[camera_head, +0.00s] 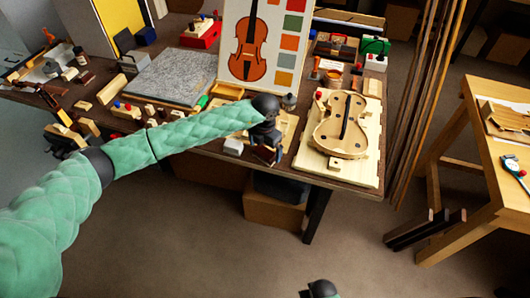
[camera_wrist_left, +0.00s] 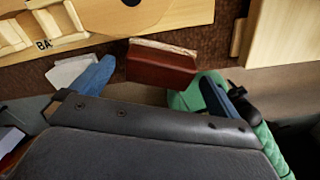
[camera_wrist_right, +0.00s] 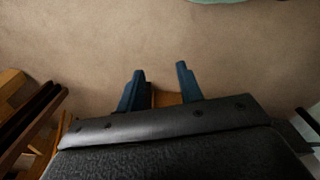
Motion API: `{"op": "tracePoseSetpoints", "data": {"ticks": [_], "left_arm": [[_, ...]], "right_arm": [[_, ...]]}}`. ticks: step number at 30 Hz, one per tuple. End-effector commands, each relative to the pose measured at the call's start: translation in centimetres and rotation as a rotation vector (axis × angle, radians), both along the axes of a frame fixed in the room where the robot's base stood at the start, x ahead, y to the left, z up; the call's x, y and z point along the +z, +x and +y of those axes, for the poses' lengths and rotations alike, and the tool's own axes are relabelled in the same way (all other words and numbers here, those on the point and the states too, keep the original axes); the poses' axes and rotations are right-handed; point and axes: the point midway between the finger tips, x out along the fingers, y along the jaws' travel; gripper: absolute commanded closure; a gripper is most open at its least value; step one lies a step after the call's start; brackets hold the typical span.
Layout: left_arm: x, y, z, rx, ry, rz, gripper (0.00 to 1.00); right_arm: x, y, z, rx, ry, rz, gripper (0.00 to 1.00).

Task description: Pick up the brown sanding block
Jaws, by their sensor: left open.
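The brown sanding block (camera_wrist_left: 160,62), reddish-brown with a pale, rough edge along its top, lies near the front edge of the bench in the left wrist view. My left gripper (camera_wrist_left: 153,86) is open, its blue fingertips on either side of the block's near end, with visible gaps. In the head view my left gripper (camera_head: 265,150) is over the bench's front edge and largely hides the block. My right gripper (camera_wrist_right: 161,80) is open and empty above the floor in the right wrist view; only a dark part of that arm shows at the bottom of the head view.
A white block (camera_head: 233,146) sits just left of my left gripper; it also shows by the left fingertip (camera_wrist_left: 70,70). A violin body (camera_head: 340,125) lies on a pale board to the right. Floor ahead is open.

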Motion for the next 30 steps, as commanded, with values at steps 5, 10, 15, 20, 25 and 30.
{"op": "tracePoseSetpoints", "data": {"ticks": [5,10,15,20,25,30], "left_arm": [[-1.5,0.0,0.0,0.000,0.001,0.001,0.00],[-2.2,0.0,0.0,-0.001,0.000,0.000,0.00],[-2.2,0.0,0.0,-0.001,-0.001,-0.001,0.00],[-2.2,0.0,0.0,0.000,-0.001,-0.001,0.28],[-2.1,0.0,0.0,0.000,-0.001,-0.001,0.46],[-2.1,0.0,0.0,0.000,-0.001,-0.001,0.47]], "right_arm": [[-1.8,0.0,-0.4,0.002,-0.006,-0.010,0.64],[-2.5,-0.2,-0.5,0.003,-0.006,-0.013,0.64],[-2.5,-0.1,-0.5,0.002,-0.006,-0.014,0.64],[-2.5,-0.1,-0.5,0.003,-0.006,-0.013,0.64],[-2.5,-0.1,-0.5,0.003,-0.006,-0.013,0.64],[-2.5,-0.2,-0.5,0.003,-0.006,-0.012,0.64]]}}
